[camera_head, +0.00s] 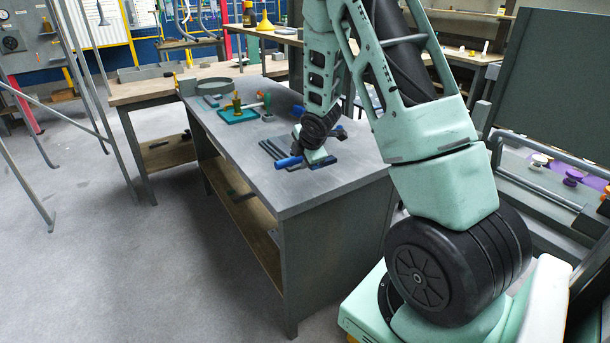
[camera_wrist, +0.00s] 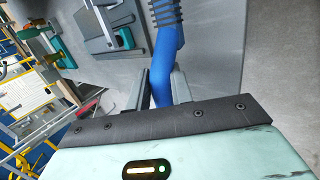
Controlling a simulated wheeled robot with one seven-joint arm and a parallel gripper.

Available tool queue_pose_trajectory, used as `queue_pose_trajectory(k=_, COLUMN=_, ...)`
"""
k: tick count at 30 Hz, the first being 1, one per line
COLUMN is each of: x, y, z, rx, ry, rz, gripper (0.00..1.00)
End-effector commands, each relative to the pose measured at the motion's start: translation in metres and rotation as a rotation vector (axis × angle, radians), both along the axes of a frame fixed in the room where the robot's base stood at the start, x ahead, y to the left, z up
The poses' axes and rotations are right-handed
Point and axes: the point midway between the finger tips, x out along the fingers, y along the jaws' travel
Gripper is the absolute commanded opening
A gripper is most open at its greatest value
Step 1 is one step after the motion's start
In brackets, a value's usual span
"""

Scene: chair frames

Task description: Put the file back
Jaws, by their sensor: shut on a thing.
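My gripper (camera_wrist: 161,88) is shut on the blue handle of the file (camera_wrist: 165,58) in the wrist view. The handle runs up from between the fingers to a dark ribbed part at the top edge, where the picture cuts off. In the head view the blue handle end (camera_head: 289,162) sticks out left of my gripper (camera_head: 314,156), low over the grey workbench (camera_head: 330,192). I cannot tell whether the file touches the bench. A dark slatted holder (camera_head: 270,149) lies on the bench just left of the gripper. My wrist partly hides this area.
A teal block with a yellow-green fitting (camera_head: 238,112) and a round grey tray (camera_head: 214,86) stand farther back on the bench. A wooden bench (camera_head: 140,90) adjoins at the back left. The front of the bench top is clear.

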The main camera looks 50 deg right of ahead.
Motion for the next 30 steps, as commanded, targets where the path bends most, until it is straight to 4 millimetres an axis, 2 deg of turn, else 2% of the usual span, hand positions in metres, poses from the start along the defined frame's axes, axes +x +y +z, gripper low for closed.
queue_pose_trajectory(k=9, x=0.0, y=0.0, z=-0.04, rx=-0.001, ry=0.001, rz=0.002, gripper=0.0)
queue_pose_trajectory(k=22, x=0.001, y=0.0, z=-0.048, rx=-0.001, ry=-0.002, rz=0.001, gripper=0.0)
queue_pose_trajectory(k=23, x=0.0, y=0.0, z=-0.046, rx=0.0, ry=-0.002, rz=0.002, gripper=0.3)
queue_pose_trajectory(k=24, x=0.0, y=0.0, z=-0.046, rx=0.0, ry=-0.002, rz=0.002, gripper=0.41)
queue_pose_trajectory(k=30, x=0.0, y=0.0, z=-0.046, rx=0.0, ry=-0.001, rz=0.001, gripper=0.44)
